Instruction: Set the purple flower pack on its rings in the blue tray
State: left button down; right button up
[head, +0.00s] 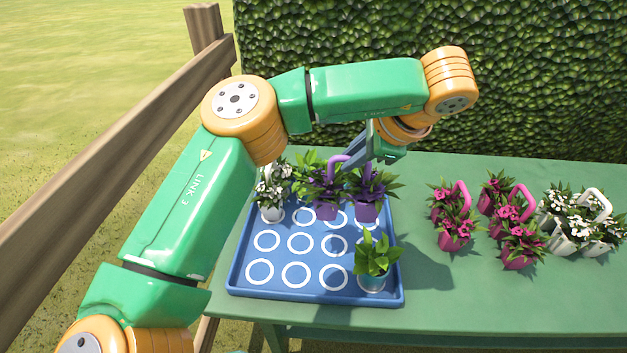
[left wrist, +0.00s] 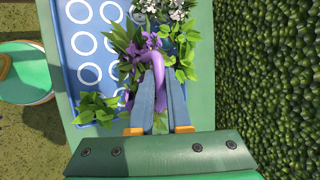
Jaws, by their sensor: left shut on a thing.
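The purple flower pack (head: 326,208) has two purple pots, leafy plants and an arched purple handle. It is upright over the back rows of the blue tray (head: 240,285); I cannot tell whether its pots touch the tray. My left gripper (head: 354,168) is shut on the handle, from above and the right. In the left wrist view, the blue fingers (left wrist: 161,95) close on the purple handle (left wrist: 154,62), with leaves around them. The rings under the pack are hidden by its pots and leaves. My right gripper is not in view.
A white-flowered pot (head: 271,212) stands at the tray's back left, close to the pack. A leafy plant in a teal pot (head: 372,283) stands at the front right. Several white rings (head: 295,274) are bare. Pink packs (head: 517,259) and white packs (head: 562,243) stand right on the green table (head: 440,300).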

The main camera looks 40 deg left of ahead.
aim_at(327, 191)
pick_arm(q)
jog(key=p, duration=0.1)
jog(key=r+p, duration=0.1)
jog(key=p, duration=0.1)
jog(key=shift+w+a, duration=0.15)
jog(key=shift+a, duration=0.15)
jog(key=shift+w+a+f+p, duration=0.3)
jog(key=shift+a+f+p, duration=0.25)
jog(key=shift+p, duration=0.05)
jog(key=x, duration=1.2)
jog(key=shift+w+f+b, duration=0.15)
jog(key=shift+f+b, duration=0.15)
jog(key=shift+f, duration=0.1)
jog(key=c, duration=1.1)
grip_release()
jog(key=shift+o, duration=1.1)
jog(key=shift+w+a+f, duration=0.15)
jog(key=shift+a, duration=0.05)
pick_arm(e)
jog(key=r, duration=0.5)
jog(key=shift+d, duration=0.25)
